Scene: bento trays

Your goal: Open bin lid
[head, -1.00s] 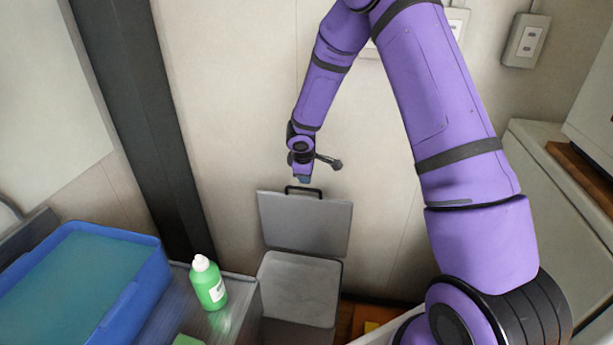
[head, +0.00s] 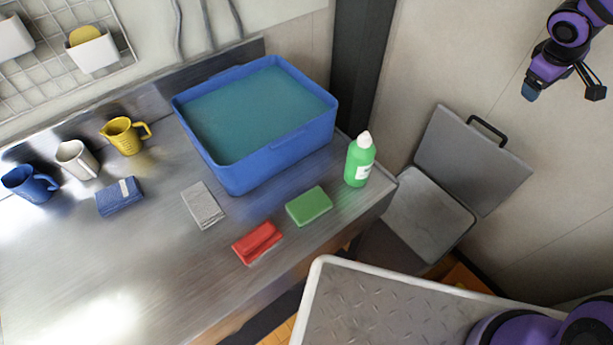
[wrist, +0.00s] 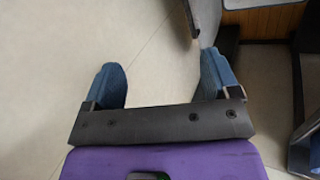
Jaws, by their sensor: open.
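The grey bin (head: 428,214) stands against the wall, right of the counter, in the head view. Its flat grey lid (head: 468,160) is raised and leans back toward the wall, leaving the bin's top uncovered. A black handle (head: 488,127) sits on the lid's upper edge. My gripper (head: 563,92) is at the upper right, apart from the handle and above and right of it. In the wrist view my gripper (wrist: 163,70) shows two blue fingertips spread wide with only floor between them.
A metal counter (head: 145,250) holds a blue tub (head: 285,155), a green bottle (head: 360,160), sponges and mugs. A textured tray-like surface with a white rim (head: 310,300) is at the bottom. Wall space around my gripper is clear.

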